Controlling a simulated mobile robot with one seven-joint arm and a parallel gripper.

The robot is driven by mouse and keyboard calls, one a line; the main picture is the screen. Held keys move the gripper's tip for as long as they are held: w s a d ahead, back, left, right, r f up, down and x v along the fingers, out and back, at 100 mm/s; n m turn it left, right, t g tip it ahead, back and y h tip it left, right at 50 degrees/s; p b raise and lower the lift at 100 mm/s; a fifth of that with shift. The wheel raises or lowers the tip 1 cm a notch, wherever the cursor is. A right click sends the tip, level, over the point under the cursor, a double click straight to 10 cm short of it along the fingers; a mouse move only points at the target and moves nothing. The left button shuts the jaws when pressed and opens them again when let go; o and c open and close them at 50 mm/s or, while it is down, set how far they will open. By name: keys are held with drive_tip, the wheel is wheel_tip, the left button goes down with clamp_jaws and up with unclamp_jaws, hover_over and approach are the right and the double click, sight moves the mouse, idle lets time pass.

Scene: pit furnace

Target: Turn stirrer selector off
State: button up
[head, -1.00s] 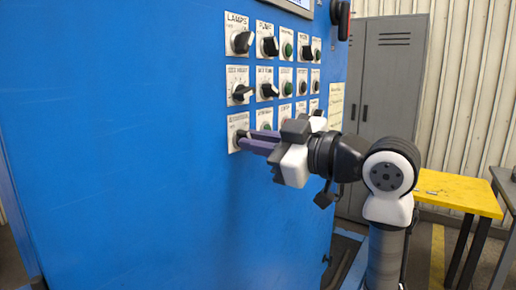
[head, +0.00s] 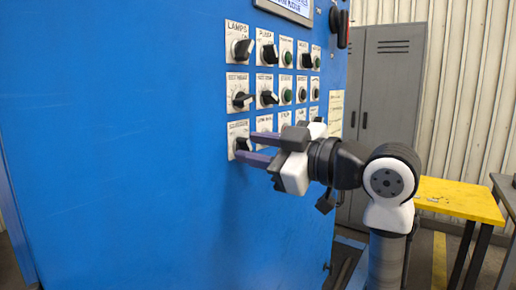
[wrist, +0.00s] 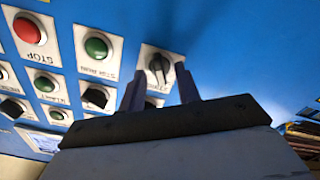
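The bottom-left selector (head: 240,143) is a black knob on a white plate on the blue cabinet; its label is too blurred to read surely as the stirrer's. In the wrist view the same knob (wrist: 159,68) shows its handle roughly upright in that upside-down picture, slightly tilted. My gripper (head: 246,145) is open at this knob, its two purple fingers apart. In the wrist view my gripper (wrist: 158,75) has a fingertip on either side of the knob, with gaps visible. Whether the tips reach past the handle's face is hard to tell.
Other selectors, such as the lamps knob (head: 242,48), and green buttons (head: 286,57) fill the panel above and right. A red stop button (wrist: 27,30) shows in the wrist view. A grey locker (head: 392,85) and yellow table (head: 458,197) stand right. Blue cabinet front left of the panel is bare.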

drive_tip(key=shift+d, duration=0.15)
drive_tip(key=b+v, duration=0.2)
drive_tip(key=v, duration=1.1)
drive_tip(key=shift+s+d+b, duration=0.2)
drive_tip(key=shift+s+b, duration=0.05)
drive_tip(key=shift+b, duration=0.15)
